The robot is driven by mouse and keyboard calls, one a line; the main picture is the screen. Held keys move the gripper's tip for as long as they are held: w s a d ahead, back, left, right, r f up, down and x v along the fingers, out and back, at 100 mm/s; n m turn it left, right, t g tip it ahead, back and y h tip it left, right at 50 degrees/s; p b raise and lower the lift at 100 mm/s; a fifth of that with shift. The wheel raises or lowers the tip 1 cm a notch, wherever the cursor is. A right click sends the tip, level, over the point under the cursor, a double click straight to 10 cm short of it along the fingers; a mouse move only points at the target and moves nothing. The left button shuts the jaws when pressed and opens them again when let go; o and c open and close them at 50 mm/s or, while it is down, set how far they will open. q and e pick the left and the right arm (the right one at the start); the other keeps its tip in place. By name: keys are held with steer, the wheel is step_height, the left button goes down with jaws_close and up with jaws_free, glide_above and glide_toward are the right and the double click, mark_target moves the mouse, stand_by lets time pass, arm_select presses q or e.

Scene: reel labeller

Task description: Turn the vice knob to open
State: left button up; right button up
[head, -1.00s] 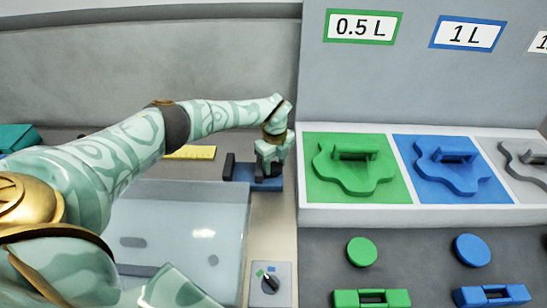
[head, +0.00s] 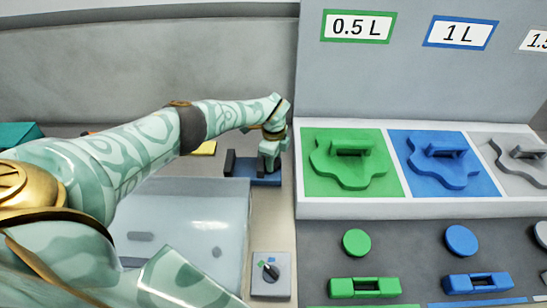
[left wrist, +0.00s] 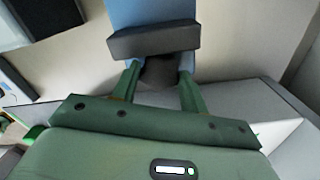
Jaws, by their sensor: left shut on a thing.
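The vice is a blue base (head: 240,180) with dark jaws (head: 229,163), on the bench left of the green panel. A gap shows between the jaws. My left gripper (head: 269,162) reaches down at the vice's right end. In the left wrist view, the blue base (left wrist: 150,12) and a dark jaw (left wrist: 153,40) are at the top. There the left gripper (left wrist: 160,76) is shut on the dark vice knob (left wrist: 160,72), one finger on each side; the knob is partly hidden by the jaw. My right gripper is not in view.
A clear bin (head: 185,230) stands in front of the vice, and a grey selector switch (head: 270,272) sits to its right. Green (head: 350,165) and blue (head: 447,165) panels with handled plates are to the right. A yellow piece (head: 205,148) lies behind my arm.

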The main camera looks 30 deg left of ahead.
arm_select(q)
steer(key=o, duration=1)
steer(key=shift+r, duration=0.15)
step_height(320, 180, up, 7)
steer(key=p, duration=0.3)
steer(key=shift+w, duration=0.1)
step_height(320, 180, up, 9)
steer(key=shift+r+p, duration=0.1)
steer(key=shift+p, duration=0.45)
